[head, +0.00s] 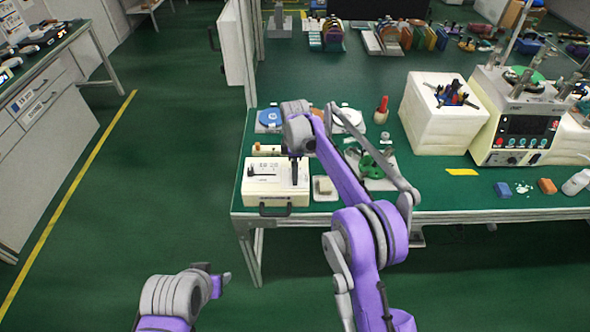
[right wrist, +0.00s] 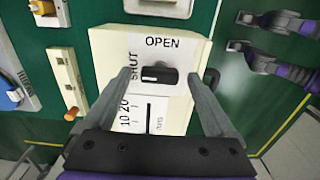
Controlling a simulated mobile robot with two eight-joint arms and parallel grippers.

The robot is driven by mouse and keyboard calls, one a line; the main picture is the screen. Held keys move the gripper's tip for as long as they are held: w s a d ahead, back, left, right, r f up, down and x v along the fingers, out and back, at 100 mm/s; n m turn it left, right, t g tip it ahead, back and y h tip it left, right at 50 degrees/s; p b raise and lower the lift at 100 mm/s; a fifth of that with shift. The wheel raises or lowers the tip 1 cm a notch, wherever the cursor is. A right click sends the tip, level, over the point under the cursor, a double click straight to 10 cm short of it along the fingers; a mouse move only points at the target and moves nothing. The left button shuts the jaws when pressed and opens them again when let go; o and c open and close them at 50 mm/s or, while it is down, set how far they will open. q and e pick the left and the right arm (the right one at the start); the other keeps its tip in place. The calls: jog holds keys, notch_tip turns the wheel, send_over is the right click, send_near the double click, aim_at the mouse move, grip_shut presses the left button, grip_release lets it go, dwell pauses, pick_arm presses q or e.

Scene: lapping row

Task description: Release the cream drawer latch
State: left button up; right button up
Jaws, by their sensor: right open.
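The cream drawer box (head: 262,187) stands at the table's front left corner, its dark handle (head: 274,209) facing me. In the right wrist view, its top (right wrist: 110,50) carries a black latch knob (right wrist: 160,75) between printed labels. OPEN is above the knob; SHUT runs up its left side. The knob lies crosswise, its pale-marked end towards SHUT. My right gripper (head: 294,182) points down over the box. In the wrist view its open fingers (right wrist: 163,80) straddle the knob with a gap on each side; contact is not visible. My left gripper (head: 224,279) is low over the floor, empty-looking, its jaws unclear.
A cream bar with an orange knob (right wrist: 65,82) lies just behind the box. A white foam block (head: 440,118) and a cream machine (head: 513,135) stand farther right. Floor left of the table is clear.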

jog(key=shift+f, duration=0.2)
jog(key=c, duration=1.4)
